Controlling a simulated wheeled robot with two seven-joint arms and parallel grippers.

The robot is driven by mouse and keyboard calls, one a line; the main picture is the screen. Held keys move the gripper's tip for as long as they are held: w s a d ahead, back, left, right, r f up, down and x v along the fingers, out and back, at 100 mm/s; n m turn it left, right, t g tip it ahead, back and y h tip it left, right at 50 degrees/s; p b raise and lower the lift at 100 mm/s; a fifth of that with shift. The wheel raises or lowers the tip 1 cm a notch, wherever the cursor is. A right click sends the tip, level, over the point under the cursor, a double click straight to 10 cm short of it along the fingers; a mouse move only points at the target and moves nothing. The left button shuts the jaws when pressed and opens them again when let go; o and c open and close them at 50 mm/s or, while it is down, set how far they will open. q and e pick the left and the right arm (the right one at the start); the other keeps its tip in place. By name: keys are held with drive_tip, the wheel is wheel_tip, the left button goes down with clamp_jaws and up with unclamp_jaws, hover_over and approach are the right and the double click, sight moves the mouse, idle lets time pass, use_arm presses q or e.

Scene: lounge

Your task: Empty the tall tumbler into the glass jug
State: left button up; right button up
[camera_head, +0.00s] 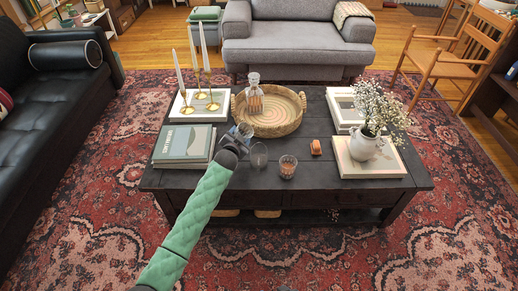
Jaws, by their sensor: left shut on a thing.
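My left gripper (238,138) reaches over the front left of the dark coffee table and is shut on a clear glass vessel (244,129), which looks like the tall tumbler. The gripper partly hides it, and its contents are too small to make out. A clear glass (259,156) stands on the table just right of the gripper. Another glass (288,166) with brownish contents or pattern stands further right. A stoppered glass decanter (254,98) with amber liquid stands in the woven tray. I cannot tell for sure which vessel is the jug. My right gripper is out of view.
The woven tray (286,122) lies behind the gripper. Books (184,144) and brass candlesticks (198,94) stand at the left of the table (320,187). A small orange object (316,147) lies right of the glasses. A white flower vase (363,146) stands on books at the right.

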use_arm(q)
drive_tip(key=shift+w+a+f+n, duration=0.1)
drive_tip(key=shift+a+f+n, duration=0.2)
drive_tip(key=shift+f, duration=0.15)
drive_tip(key=f, duration=0.2)
drive_tip(key=f+n, duration=0.1)
drive_tip(key=shift+w+a+f+g+h, duration=0.25)
drive_tip(key=shift+a+f+g+h, duration=0.15)
drive_tip(key=shift+f, duration=0.1)
drive_tip(key=n+p, duration=0.1)
drive_tip(key=a+r+p, duration=0.1)
drive_tip(key=p, duration=0.1)
drive_tip(key=shift+w+n+g+h, duration=0.25)
drive_tip(key=shift+n+g+h, duration=0.05)
drive_tip(key=shift+n, duration=0.1)
drive_tip(key=shift+w+a+f+n, duration=0.1)
drive_tip(key=shift+a+f+n, duration=0.1)
drive_tip(key=shift+n, duration=0.1)
drive_tip(key=shift+a+f+n+h, duration=0.1)
drive_tip(key=shift+f+n+h, duration=0.05)
drive_tip(key=shift+n+h, duration=0.15)
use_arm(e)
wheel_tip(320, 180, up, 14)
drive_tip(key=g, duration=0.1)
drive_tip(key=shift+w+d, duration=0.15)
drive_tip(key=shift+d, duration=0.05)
use_arm(q)
drive_tip(key=shift+w, duration=0.1)
